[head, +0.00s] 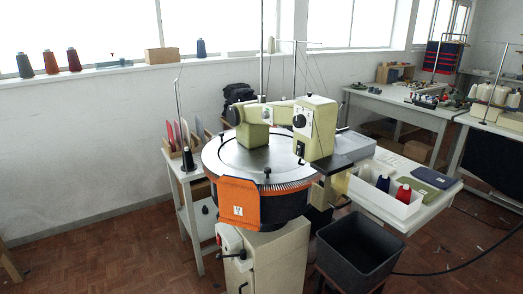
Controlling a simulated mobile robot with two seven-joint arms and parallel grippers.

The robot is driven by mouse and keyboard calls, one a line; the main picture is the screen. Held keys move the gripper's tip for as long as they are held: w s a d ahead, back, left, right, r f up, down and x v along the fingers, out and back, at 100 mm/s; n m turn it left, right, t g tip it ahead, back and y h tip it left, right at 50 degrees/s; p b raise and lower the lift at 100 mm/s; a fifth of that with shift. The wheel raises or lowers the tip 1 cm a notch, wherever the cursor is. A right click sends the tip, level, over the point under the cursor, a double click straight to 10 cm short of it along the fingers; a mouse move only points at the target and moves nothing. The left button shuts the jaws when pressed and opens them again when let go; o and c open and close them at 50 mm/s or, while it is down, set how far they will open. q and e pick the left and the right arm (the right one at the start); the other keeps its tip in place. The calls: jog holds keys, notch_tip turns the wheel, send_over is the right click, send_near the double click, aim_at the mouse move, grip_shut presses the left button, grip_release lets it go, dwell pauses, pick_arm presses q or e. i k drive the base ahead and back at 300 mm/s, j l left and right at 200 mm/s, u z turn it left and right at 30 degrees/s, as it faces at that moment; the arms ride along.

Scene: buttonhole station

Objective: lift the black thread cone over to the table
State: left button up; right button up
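A black thread cone (188,160) stands upright on the small white side table (190,182) at the left of the round machine, near a thin upright rod. Another white table (384,209) stands at the right of the machine. It bears a white tray (385,203) with a dark blue cone (383,183) and a red cone (404,194). Neither of my grippers shows in the head view.
The round buttonhole machine (230,160), with an orange plate (239,202), stands between the two tables. A black bin (357,250) sits at the front right. Several cones stand on the windowsill (100,68).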

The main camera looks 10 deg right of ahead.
aim_at(188, 153)
jog(key=i+j+z, duration=0.15)
jog(key=j+z, duration=0.55)
jog(key=j, duration=0.25)
jog(key=j+z, duration=0.2)
jog(key=j, duration=1.5)
jog(key=i, duration=0.1)
